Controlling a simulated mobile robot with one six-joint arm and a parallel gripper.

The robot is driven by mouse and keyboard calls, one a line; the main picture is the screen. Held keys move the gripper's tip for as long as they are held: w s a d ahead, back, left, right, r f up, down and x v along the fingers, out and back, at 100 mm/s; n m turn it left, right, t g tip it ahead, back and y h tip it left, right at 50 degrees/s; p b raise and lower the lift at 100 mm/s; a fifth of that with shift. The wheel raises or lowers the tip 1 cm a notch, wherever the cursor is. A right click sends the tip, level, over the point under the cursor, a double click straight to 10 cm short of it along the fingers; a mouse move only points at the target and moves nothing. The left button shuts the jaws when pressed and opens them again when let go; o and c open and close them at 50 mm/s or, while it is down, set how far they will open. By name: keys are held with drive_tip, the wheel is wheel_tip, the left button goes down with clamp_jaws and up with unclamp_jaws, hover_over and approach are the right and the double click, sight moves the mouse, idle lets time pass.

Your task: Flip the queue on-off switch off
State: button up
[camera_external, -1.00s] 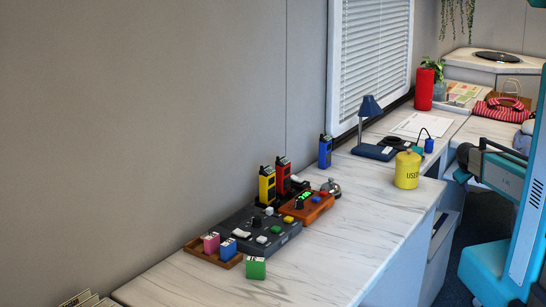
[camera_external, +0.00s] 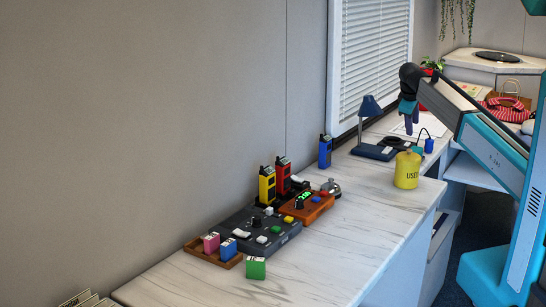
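A dark grey control box (camera_external: 284,239) lies on the white marble-look counter (camera_external: 330,256), with a black knob and white, green and yellow controls on top. An orange control box (camera_external: 317,211) with a lit green display and a black knob sits just behind it. I cannot tell which small control is the queue on-off switch, or its position. My gripper (camera_external: 409,120) points down over the far part of the counter, behind the yellow tub and well away from both boxes. It is small and dark, so its opening does not show.
A yellow tub (camera_external: 407,172) marked USED and a blue desk lamp (camera_external: 370,108) stand between my gripper and the boxes. Yellow, red and blue radios line the wall side. A wooden tray (camera_external: 201,252) and a green block (camera_external: 255,268) are near the grey box.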

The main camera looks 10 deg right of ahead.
drive_tip(key=s+a+r+y+p, duration=0.1)
drive_tip(key=a, duration=0.9)
drive_tip(key=s+a+r+y+p, duration=0.1)
drive_tip(key=s+a+p, duration=0.1)
drive_tip(key=a, duration=0.9)
drive_tip(key=r+g+y+p, duration=0.2)
drive_tip(key=g+p, duration=0.3)
drive_tip(key=p, duration=0.4)
hover_over(237, 230)
drive_tip(key=shift+s+f, duration=0.1)
drive_tip(key=shift+f, duration=0.1)
drive_tip(key=shift+f, duration=0.1)
drive_tip(key=shift+f+p, duration=2)
drive_tip(key=shift+f, duration=4.8)
